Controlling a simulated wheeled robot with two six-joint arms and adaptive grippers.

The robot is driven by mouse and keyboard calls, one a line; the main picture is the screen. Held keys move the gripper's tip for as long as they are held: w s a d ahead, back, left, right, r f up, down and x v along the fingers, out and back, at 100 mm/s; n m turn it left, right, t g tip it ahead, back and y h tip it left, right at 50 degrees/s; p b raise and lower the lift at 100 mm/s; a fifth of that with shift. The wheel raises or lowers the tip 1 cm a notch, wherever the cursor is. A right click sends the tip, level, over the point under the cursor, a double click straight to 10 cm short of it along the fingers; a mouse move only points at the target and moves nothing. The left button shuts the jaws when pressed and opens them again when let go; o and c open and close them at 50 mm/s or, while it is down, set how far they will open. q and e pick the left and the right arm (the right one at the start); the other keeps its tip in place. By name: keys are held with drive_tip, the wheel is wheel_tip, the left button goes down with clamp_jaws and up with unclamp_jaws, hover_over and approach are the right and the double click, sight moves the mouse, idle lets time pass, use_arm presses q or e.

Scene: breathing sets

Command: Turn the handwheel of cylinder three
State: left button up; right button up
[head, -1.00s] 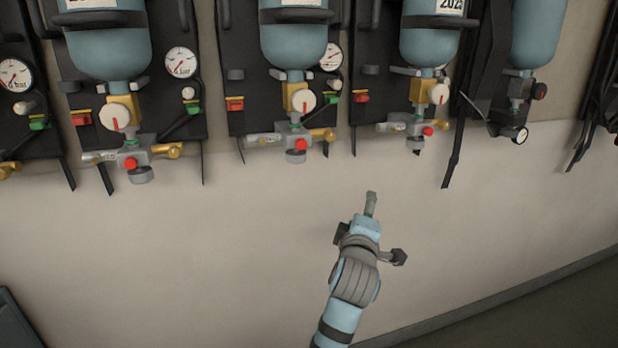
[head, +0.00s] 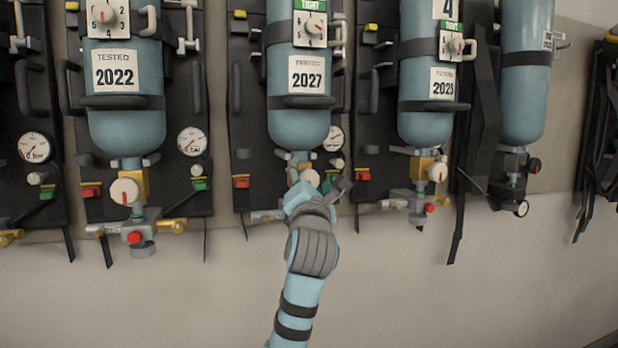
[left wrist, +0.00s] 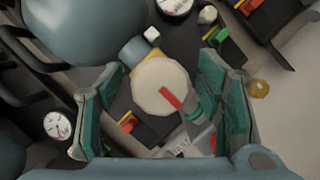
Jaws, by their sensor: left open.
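The blue cylinder marked 2027 (head: 298,115) hangs on a black backplate, just left of the cylinder with a "4" label (head: 425,118); its own number is not visible. Its pale handwheel (head: 310,177) is partly hidden behind my left gripper (head: 318,190). In the left wrist view the round cream handwheel (left wrist: 155,85) with a red mark lies between the spread green-padded fingers of my left gripper (left wrist: 160,106). The gripper is open, with gaps visible on both sides of the wheel. I cannot tell how deep the wheel sits between the fingers. My right gripper is not in view.
The 2022 cylinder (head: 127,120) with its handwheel (head: 125,191) hangs to the left. Another cylinder (head: 524,90) hangs at the right, beside black straps. A pressure gauge (head: 333,138) and a green fitting (head: 329,181) sit close to my gripper. The wall below is bare.

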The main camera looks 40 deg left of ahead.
use_arm(q)
drive_tip(key=shift+w+a, duration=0.1)
drive_tip(key=shift+w, duration=0.05)
drive_tip(key=c, duration=1.2)
drive_tip(key=shift+m, duration=0.3)
